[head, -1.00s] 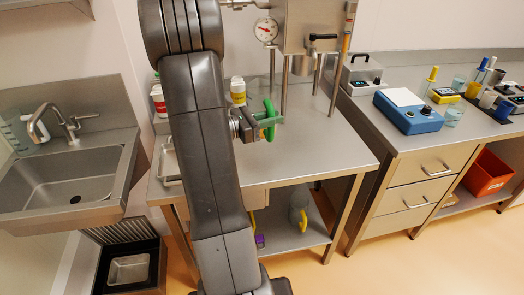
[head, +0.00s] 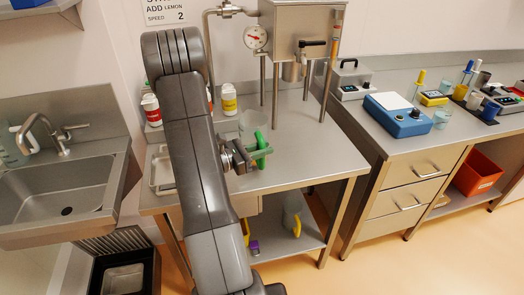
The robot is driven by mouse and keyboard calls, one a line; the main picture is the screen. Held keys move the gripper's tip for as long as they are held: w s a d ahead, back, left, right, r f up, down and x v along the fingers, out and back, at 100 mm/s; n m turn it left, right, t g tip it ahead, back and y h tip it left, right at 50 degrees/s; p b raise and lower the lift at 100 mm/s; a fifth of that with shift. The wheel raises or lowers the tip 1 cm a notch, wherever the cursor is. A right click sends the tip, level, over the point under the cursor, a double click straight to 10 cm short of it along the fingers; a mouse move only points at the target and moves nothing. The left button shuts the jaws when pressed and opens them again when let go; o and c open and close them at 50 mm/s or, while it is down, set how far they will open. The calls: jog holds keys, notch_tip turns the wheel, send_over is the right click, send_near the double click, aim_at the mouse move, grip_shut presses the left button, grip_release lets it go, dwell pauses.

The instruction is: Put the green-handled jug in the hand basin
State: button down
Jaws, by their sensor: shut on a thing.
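The green-handled jug shows as a green handle (head: 261,150) with a clear body (head: 252,123) just behind it. My gripper (head: 243,156) is shut on the green handle, over the front part of the steel table. My arm and gripper hide part of the jug, and I cannot tell how far its base is above the table. The hand basin (head: 98,190) is a steel sink on the left wall with a curved tap. The bowl looks empty except for the dark drain.
A red-labelled bottle (head: 152,110) and a yellow-labelled bottle (head: 229,98) stand on the table near a shallow steel tray (head: 158,172). The hopper (head: 296,28) stands on legs at the back. A yellow-handled jug (head: 292,212) is on the lower shelf. A blue device (head: 398,116) sits on the right counter.

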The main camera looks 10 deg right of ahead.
jog(key=shift+f, duration=0.5)
jog(key=shift+f, duration=0.15)
jog(key=c, duration=1.3)
grip_release()
